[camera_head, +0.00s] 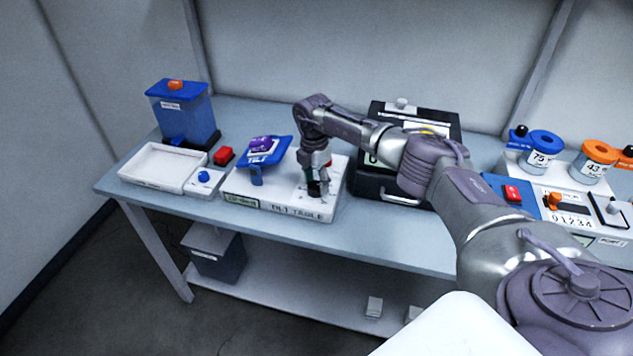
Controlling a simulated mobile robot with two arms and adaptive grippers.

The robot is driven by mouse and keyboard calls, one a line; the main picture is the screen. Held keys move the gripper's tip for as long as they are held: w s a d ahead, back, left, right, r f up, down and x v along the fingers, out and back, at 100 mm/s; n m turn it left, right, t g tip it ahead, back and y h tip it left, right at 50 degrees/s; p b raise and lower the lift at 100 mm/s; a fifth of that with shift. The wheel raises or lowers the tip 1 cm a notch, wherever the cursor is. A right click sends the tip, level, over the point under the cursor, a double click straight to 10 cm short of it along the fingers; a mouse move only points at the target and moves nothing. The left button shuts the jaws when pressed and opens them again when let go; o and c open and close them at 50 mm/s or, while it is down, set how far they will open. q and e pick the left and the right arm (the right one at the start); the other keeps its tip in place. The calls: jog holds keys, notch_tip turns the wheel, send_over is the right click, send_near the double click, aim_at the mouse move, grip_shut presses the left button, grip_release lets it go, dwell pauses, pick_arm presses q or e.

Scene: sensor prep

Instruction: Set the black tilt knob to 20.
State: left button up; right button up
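The tilt table (290,207) is a white box labelled "TILT TABLE" on the bench. A blue tilt plate (262,157) marked "TILT" with a purple piece (260,143) on it stands tilted at its left end. My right gripper (317,190) points down over the right part of the box, at the place of the black tilt knob. The knob is mostly hidden by the fingers, and its setting cannot be read. Dark fingertips and a dark knob blend, so I cannot tell whether the fingers are closed on it. My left gripper is not in view.
A black case (405,194) stands right behind my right arm. The bench's front strip is clear.

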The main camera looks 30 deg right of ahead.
aim_at(315, 183)
jog(key=shift+o, duration=1.3)
notch_tip(315, 183, up, 12)
jog(key=shift+w, duration=0.3)
jog(key=shift+f, duration=0.1)
